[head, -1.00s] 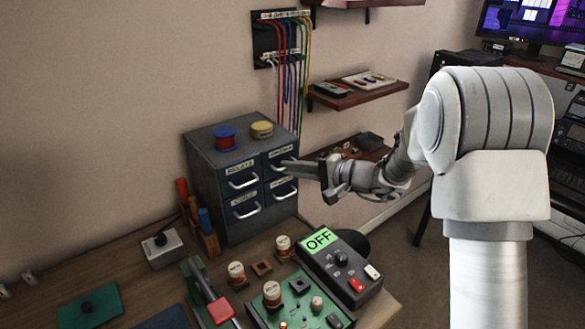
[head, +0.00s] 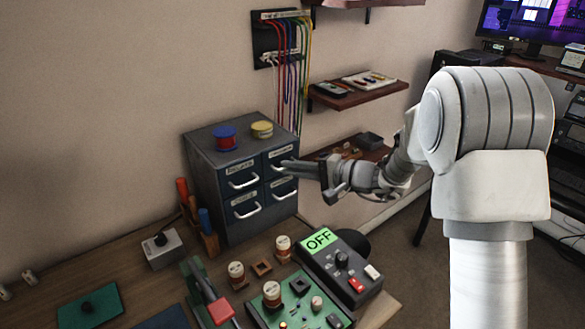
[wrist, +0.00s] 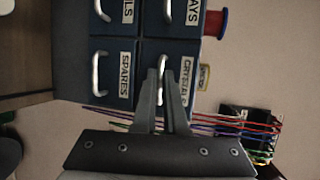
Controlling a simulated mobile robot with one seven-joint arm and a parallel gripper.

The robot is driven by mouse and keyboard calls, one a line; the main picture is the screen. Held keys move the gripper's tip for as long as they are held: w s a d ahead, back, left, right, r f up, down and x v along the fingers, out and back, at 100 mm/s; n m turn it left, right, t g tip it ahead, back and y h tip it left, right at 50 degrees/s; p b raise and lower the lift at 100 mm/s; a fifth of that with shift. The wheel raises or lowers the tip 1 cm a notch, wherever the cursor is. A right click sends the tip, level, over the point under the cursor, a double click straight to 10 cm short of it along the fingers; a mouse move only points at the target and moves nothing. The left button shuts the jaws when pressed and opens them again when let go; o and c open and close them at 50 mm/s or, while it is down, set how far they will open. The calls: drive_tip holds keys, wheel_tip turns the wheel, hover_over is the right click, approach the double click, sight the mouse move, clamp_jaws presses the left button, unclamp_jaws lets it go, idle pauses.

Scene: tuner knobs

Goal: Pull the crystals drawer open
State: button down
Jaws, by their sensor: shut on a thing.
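The crystals drawer (head: 281,152) is the upper right drawer of the dark blue cabinet (head: 208,180). Its front also shows in the wrist view (wrist: 176,52), with the CRYSTALS label, and looks about flush with its neighbours. My gripper (head: 287,166) reaches in from the right at that drawer. In the wrist view my gripper (wrist: 157,75) has its fingers close together on the white crystals handle (wrist: 161,92), partly hidden between them. The spares drawer (wrist: 112,75) sits beside it in that view and appears shut.
A blue-red spool (head: 225,138) and a yellow spool (head: 262,130) stand on the cabinet. Coloured cables (head: 290,70) hang behind it. A control box reading OFF (head: 340,268) and a green board (head: 300,305) are on the bench in front. A shelf (head: 372,152) is behind my wrist.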

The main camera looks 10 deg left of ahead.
idle(0.4)
drive_tip(key=s+d+b, duration=0.6)
drive_tip(key=s+d, duration=0.2)
drive_tip(key=d, duration=0.1)
drive_tip(key=shift+d, duration=0.15)
drive_tip(key=shift+r, duration=0.1)
drive_tip(key=c, duration=1)
unclamp_jaws()
drive_tip(key=shift+s, duration=0.1)
drive_tip(key=p+v, duration=0.1)
drive_tip(key=v, duration=1.6)
drive_tip(key=shift+d, duration=0.15)
drive_tip(key=shift+s+d, duration=0.1)
